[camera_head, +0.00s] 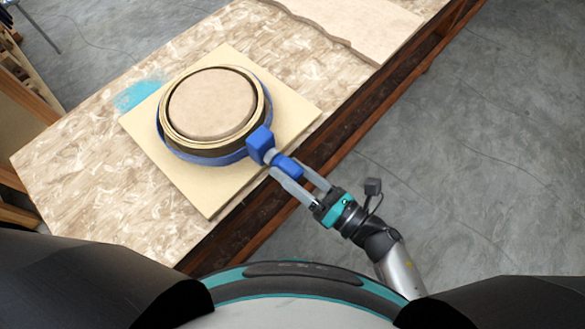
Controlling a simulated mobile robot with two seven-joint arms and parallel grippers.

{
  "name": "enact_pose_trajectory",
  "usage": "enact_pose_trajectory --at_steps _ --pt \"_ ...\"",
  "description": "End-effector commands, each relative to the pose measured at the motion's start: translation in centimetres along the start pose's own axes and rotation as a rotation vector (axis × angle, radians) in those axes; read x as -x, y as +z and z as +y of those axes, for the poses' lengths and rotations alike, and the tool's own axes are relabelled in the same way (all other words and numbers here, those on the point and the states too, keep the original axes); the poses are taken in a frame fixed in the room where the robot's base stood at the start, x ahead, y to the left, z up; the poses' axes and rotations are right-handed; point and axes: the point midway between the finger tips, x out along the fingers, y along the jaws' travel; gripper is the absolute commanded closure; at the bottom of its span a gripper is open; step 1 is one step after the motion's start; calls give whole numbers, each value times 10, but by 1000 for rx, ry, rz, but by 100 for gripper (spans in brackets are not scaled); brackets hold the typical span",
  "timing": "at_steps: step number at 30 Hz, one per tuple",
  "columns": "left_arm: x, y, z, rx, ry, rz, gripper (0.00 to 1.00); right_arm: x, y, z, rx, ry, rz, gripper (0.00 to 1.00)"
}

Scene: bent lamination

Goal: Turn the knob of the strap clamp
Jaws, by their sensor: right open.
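The strap clamp's blue band (172,148) runs around a round stack of bent wood rings (262,105) with a pale disc (212,103) inside. The clamp's blue body (260,144) sits at the lower right of the rings. Its blue knob (287,167) sticks out from the body toward the table's front edge, on a short grey shaft. My right gripper (299,176) is open, with its two long grey fingers on either side of the knob. I cannot tell whether the fingers touch it. My left gripper is not in view.
The rings rest on a square pale board (210,198) on a wood-chip-patterned table (75,165). A light wooden panel with a wavy edge (365,22) lies at the table's far right. A turquoise paint patch (138,94) marks the tabletop. Open grey floor (480,150) lies to the right.

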Motion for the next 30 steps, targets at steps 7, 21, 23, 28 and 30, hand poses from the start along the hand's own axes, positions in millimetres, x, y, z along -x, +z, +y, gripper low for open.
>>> enact_pose_trajectory --at_steps 7,21,23,28,30 --pt "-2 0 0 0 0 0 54 38 -2 -1 0 -4 4 24" --pt "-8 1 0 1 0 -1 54 137 -1 -1 0 -2 3 24" --pt "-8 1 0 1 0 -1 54 143 -1 0 -1 -2 2 24" --pt "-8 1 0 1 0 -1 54 151 0 0 0 0 1 24" --pt "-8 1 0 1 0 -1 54 152 0 0 0 0 1 24"
